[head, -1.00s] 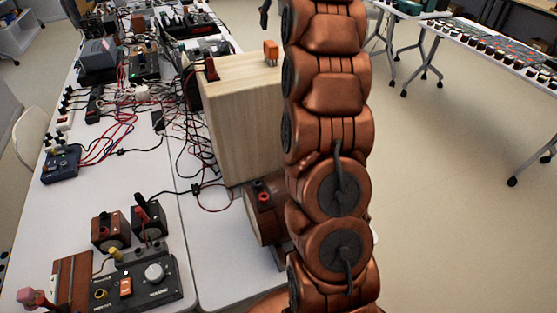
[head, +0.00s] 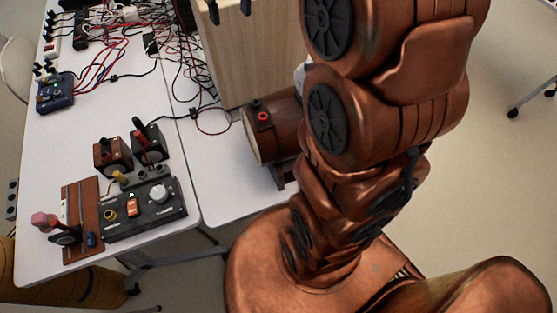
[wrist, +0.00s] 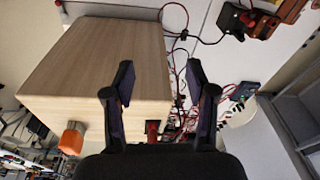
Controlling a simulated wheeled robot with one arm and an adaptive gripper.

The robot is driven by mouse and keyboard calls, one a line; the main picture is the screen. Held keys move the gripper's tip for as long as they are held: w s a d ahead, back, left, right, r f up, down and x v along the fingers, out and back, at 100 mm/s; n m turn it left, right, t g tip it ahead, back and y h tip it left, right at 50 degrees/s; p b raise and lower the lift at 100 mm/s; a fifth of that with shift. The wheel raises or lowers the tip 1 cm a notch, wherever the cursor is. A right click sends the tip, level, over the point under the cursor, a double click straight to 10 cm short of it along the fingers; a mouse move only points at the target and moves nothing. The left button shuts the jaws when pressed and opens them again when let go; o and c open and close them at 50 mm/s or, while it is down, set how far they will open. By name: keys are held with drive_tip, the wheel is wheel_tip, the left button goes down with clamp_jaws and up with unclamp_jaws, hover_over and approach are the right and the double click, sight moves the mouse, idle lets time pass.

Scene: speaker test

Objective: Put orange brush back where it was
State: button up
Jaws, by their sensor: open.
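An orange block-like piece with a grey end (wrist: 72,137) shows in the wrist view at the lower left, beside the wooden box; it may be the orange brush, but I cannot make out bristles. It is out of the head view. My gripper (wrist: 158,78) is open and empty, with its dark fingers apart in front of the box. In the head view only the dark fingertips of my gripper (head: 230,10) show at the top edge, in front of the box.
The pale wooden box (head: 242,55) stands on the white table (head: 225,185). A brown cylinder (head: 272,128) lies before it.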

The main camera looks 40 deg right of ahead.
drive_tip(key=s+a+f+g, duration=0.1)
drive_tip(key=s+a+f, duration=0.2)
drive_tip(key=s, duration=0.6)
drive_tip(key=s+a+f+g, duration=0.1)
drive_tip(key=s+a+f, duration=0.2)
drive_tip(key=s+f, duration=0.4)
drive_tip(key=s+a+f+n+g, duration=0.1)
drive_tip(key=s+a+f, duration=0.2)
drive_tip(key=s, duration=0.8)
wheel_tip(320, 180, down, 2)
drive_tip(key=shift+f, duration=0.1)
drive_tip(key=shift+s, duration=0.1)
